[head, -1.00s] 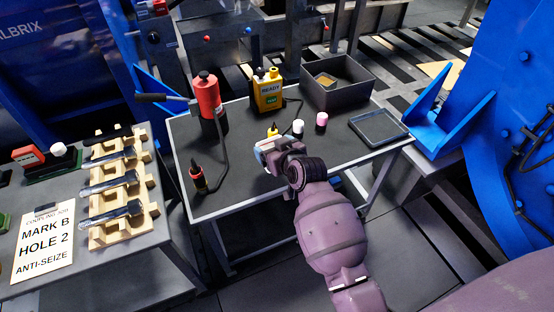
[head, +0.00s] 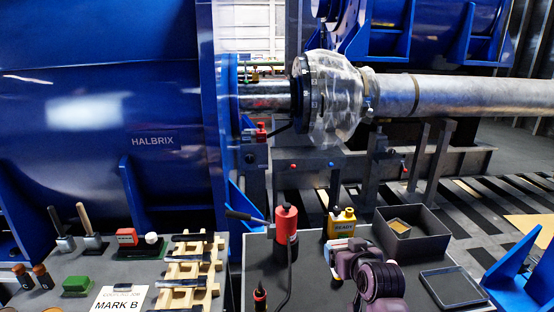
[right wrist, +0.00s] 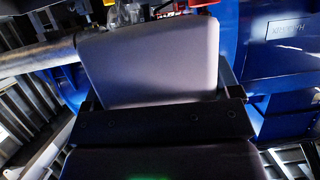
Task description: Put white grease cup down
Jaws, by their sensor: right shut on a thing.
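My right gripper (head: 340,247) is low over the dark worktable (head: 255,262), in front of the yellow READY bottle (head: 346,224). It is shut on a pale, smooth, round-edged thing, which fills the middle of the right wrist view (right wrist: 150,62) between the dark fingers. I take this to be the white grease cup; its whole shape is not visible. I cannot tell whether its base touches the table. My wrist hides the table just behind and below it. My left gripper is not in view.
A red pump (head: 286,226) with a lever stands left of the bottle. An open grey box (head: 412,240) and a shallow dark tray (head: 452,287) are to the right. A small dark bottle (head: 260,298) stands at front left. Wooden racks (head: 190,268) lie on the left table.

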